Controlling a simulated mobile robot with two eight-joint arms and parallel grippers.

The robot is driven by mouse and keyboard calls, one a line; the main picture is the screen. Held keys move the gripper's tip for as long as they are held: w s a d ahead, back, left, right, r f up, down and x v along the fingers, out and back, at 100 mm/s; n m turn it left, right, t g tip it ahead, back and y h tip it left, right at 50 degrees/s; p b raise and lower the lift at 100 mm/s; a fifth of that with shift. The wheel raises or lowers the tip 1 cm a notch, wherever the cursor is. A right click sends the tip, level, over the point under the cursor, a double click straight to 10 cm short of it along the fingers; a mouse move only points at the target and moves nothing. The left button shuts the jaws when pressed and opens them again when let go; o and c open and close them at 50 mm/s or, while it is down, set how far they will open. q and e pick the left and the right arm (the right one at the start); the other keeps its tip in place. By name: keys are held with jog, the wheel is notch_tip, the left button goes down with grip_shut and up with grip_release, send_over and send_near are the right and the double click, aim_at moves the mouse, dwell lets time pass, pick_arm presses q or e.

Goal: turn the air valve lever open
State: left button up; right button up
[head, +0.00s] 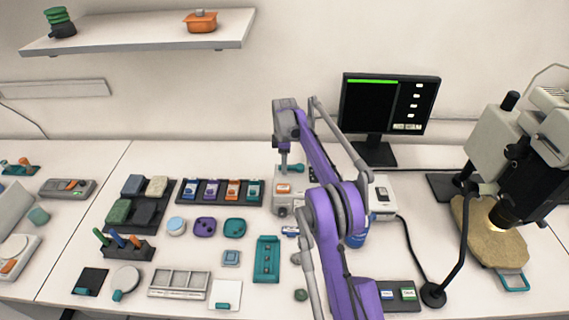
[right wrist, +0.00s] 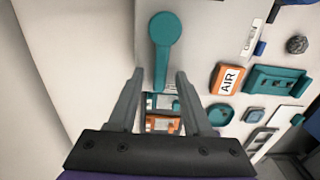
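The teal air valve lever (right wrist: 163,32) has a round hub and a straight arm, on a pale housing in the right wrist view. Its arm runs down the picture between my right gripper's fingertips (right wrist: 160,78). The fingers are apart, with a gap on each side of the arm; I cannot tell whether they touch it. An orange block with a white AIR label (right wrist: 227,80) is beside the lever. In the head view, my right gripper (head: 284,158) points down over the pale box (head: 283,202), and the teal lever part is small and partly hidden. My left gripper is out of view.
A monitor (head: 385,110) stands behind my right arm. The microscope (head: 510,150) is at the right, with a black cable on the bench. Teal trays (head: 266,262), racks (head: 222,182) and small dishes fill the bench to the left.

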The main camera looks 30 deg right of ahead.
grip_shut()
dwell(1.3)
